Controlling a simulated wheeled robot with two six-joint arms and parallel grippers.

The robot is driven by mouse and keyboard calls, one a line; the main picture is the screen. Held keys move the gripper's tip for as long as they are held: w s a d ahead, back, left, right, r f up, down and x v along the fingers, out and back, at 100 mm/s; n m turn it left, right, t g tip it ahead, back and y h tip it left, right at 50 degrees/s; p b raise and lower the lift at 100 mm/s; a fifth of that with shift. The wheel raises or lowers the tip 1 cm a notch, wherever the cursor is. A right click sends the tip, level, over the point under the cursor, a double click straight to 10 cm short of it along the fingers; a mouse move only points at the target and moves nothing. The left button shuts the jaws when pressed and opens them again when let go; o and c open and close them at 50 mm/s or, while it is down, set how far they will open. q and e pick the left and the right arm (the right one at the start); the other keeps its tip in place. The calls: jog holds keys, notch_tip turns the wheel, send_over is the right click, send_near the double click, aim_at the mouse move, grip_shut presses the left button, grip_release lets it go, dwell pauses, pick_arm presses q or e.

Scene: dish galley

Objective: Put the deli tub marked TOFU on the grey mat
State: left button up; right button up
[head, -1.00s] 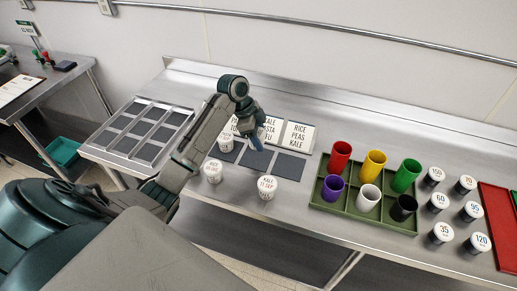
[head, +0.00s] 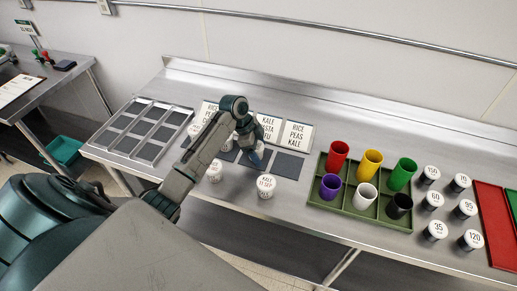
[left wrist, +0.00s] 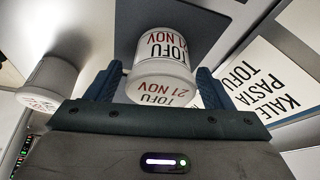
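The TOFU deli tub (left wrist: 163,55) is white, with TOFU 21 NOV on its lid and side. In the left wrist view it stands between the two blue fingers of my left gripper (left wrist: 162,80), which look closed on its sides. In the head view my left gripper (head: 256,155) is low over the middle dark grey mat (head: 249,162) and largely hides the tub. I cannot tell whether the tub touches the mat. Another grey mat (head: 288,164) to its right is empty. My right gripper is not in view.
White tubs stand in front of the mats, one at left (head: 214,172) and one nearer the edge (head: 265,187). Cards, including KALE PASTA TOFU (left wrist: 265,85), lie behind. A green tray (head: 352,207) of coloured cups stands at right, a compartment tray (head: 150,131) at left.

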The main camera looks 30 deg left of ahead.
pick_arm(q)
jog(key=shift+r, duration=0.2)
jog(key=shift+a+r+b, duration=0.2)
jog(key=shift+r+b, duration=0.1)
jog(key=b+v, duration=0.3)
jog(key=v, duration=0.8)
jog(key=shift+b, duration=0.4)
